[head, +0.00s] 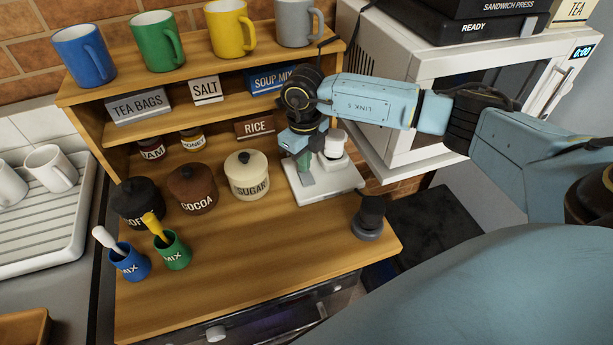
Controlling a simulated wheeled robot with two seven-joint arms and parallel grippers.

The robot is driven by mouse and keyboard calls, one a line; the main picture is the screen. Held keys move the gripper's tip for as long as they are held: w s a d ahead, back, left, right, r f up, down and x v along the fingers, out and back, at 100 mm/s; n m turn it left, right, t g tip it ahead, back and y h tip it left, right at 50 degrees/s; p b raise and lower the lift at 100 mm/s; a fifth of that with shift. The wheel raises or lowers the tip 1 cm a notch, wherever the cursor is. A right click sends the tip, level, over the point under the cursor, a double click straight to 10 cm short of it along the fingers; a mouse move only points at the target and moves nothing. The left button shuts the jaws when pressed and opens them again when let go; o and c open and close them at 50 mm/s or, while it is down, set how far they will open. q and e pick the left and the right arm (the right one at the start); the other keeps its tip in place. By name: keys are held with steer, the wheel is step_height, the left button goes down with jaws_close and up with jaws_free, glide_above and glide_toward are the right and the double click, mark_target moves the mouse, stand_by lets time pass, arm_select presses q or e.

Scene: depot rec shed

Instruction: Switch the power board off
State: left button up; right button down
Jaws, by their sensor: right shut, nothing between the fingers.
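A white flat unit (338,187) lies at the right of the wooden counter. It may be the power board, but I cannot make out a switch or its state. A white round piece (334,147) stands at its back part. My right gripper (305,172) reaches down from the right, over the left part of the white unit. Its fingers are shut and empty. I cannot tell whether the fingertips touch the unit. The gripper and wrist hide part of it. My left gripper is not in view.
A sugar canister (247,176) stands just left of the white unit, beside the cocoa canister (192,189). A dark round object (369,215) stands at the counter's right front. A white microwave (440,70) is at the right. The counter's front middle (250,250) is clear.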

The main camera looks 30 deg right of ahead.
steer(key=shift+f+b, duration=0.5)
steer(key=shift+f, duration=0.25)
stand_by(0.3)
steer(key=shift+r+p, duration=2.6)
steer(key=shift+r, duration=1)
steer(key=shift+f, duration=0.1)
